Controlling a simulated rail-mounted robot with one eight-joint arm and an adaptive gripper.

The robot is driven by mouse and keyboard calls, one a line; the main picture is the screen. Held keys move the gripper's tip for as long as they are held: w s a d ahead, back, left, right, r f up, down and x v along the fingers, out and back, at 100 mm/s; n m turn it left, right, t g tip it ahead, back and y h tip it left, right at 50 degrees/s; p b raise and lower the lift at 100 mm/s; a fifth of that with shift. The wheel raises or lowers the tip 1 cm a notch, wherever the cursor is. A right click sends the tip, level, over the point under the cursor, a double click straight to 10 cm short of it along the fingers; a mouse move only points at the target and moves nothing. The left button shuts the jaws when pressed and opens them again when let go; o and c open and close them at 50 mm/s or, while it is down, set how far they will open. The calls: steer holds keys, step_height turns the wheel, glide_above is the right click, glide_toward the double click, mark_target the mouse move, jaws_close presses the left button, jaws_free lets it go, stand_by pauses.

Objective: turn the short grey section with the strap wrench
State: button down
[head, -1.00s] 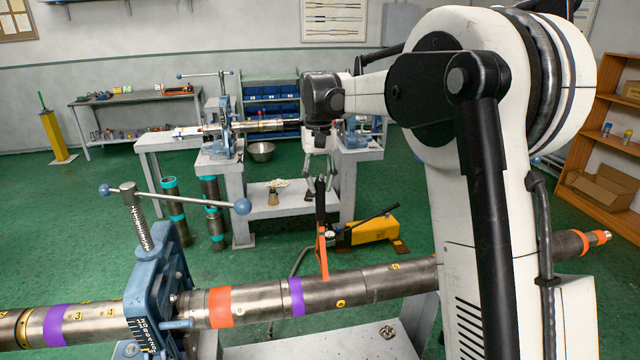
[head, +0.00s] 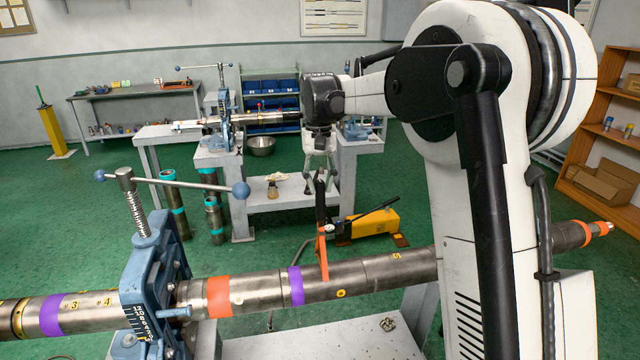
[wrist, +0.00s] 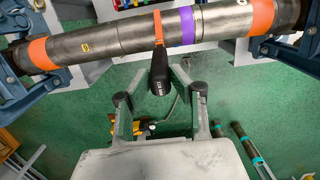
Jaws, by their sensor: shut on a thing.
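The pipe string (head: 390,272) lies across the foreground, held at the left by a blue vise (head: 150,280). The strap wrench has a black handle (head: 321,192) and an orange strap (head: 323,255). The strap lies over the grey section (head: 345,283) just right of the purple band (head: 296,286). In the wrist view the strap (wrist: 158,28) crosses the pipe beside the purple band (wrist: 183,27). Whether it closes around the hidden side I cannot tell. My gripper (head: 321,178) is shut on the handle, which also shows in the wrist view (wrist: 161,78).
A yellow hand pump (head: 372,224) sits on the floor behind the pipe. A grey bench with a second vise (head: 224,120) stands further back. Teal-banded pipes (head: 214,220) stand on the floor beside it. A wooden shelf (head: 600,190) is at the right.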

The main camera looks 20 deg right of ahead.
mark_target(320, 194)
steer(key=shift+f, duration=0.1)
steer(key=shift+s+f+b, duration=0.1)
steer(key=shift+f+b, duration=0.5)
steer(key=shift+f, duration=0.2)
steer(key=shift+f+b, duration=0.4)
steer(key=shift+f, duration=0.25)
stand_by(1.0)
steer(key=shift+s+f, duration=0.1)
steer(key=shift+s, duration=0.1)
stand_by(0.8)
steer(key=shift+s, duration=0.4)
steer(key=shift+w, duration=0.5)
